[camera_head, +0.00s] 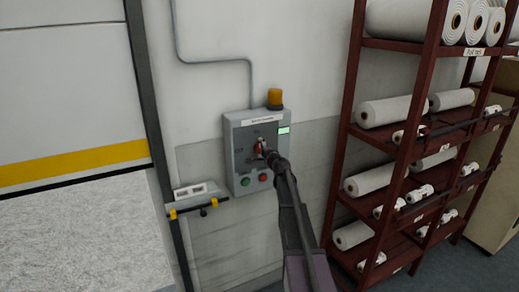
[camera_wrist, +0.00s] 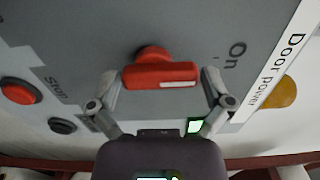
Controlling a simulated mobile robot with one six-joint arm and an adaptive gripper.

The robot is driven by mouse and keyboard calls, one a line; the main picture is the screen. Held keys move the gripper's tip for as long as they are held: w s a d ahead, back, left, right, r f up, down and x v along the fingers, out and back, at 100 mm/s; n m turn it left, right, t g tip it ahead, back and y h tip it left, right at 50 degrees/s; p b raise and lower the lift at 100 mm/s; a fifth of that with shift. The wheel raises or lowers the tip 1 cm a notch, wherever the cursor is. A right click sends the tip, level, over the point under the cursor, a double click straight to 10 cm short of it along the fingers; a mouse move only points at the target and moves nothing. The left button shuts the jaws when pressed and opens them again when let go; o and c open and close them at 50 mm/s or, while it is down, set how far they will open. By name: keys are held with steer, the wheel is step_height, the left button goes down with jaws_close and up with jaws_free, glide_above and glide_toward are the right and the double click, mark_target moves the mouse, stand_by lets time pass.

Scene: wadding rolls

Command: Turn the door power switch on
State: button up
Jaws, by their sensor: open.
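The grey door power box (camera_head: 240,165) is mounted on the wall. Its red rotary switch (camera_wrist: 160,76) lies lengthwise across the wrist view, and the white mark on it is toward its right end, the side of the "On" lettering (camera_wrist: 237,55). In the head view the red switch (camera_head: 259,148) is partly hidden by my gripper (camera_head: 264,151). In the wrist view my gripper (camera_wrist: 163,88) is open, one finger beyond each end of the switch; I cannot tell whether they touch it. A green indicator (camera_wrist: 195,126) is lit, also in the head view (camera_head: 284,130).
A green button (camera_head: 245,182) and a red button (camera_head: 263,178) sit low on the box. An orange beacon (camera_head: 275,98) stands on top. A red rack (camera_head: 405,155) of wadding rolls stands close on the right. A door with a yellow stripe (camera_head: 75,163) is left.

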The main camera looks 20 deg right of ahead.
steer(key=shift+s, duration=0.1)
steer(key=s, duration=1.1)
steer(key=shift+s+d, duration=0.2)
steer(key=shift+s, duration=0.2)
steer(key=s+a+f+n+g+y, duration=0.2)
steer(key=s+a+f+n+g, duration=0.15)
steer(key=a, duration=0.45)
steer(key=s+a+f+n+g+y, duration=0.2)
steer(key=a+f+n, duration=0.15)
steer(key=a, duration=0.35)
steer(key=s+a+f+n+g+y, duration=0.2)
steer(key=s+a+f+n+g, duration=0.15)
steer(key=a, duration=0.45)
steer(key=s+a+f+n+g+h, duration=0.2)
steer(key=s+f+g, duration=0.1)
steer(key=s, duration=0.4)
steer(key=s+a+f+n+g+h, duration=0.2)
steer(key=s+f+n+g, duration=0.1)
steer(key=s, duration=0.4)
steer(key=s+a+f+n+g+h+b, duration=0.1)
steer(key=s+f+n+g+h, duration=0.1)
steer(key=s, duration=0.5)
steer(key=shift+a+f+g+h, duration=0.3)
steer(key=shift+a+f+g, duration=0.1)
steer(key=shift+f+g, duration=0.15)
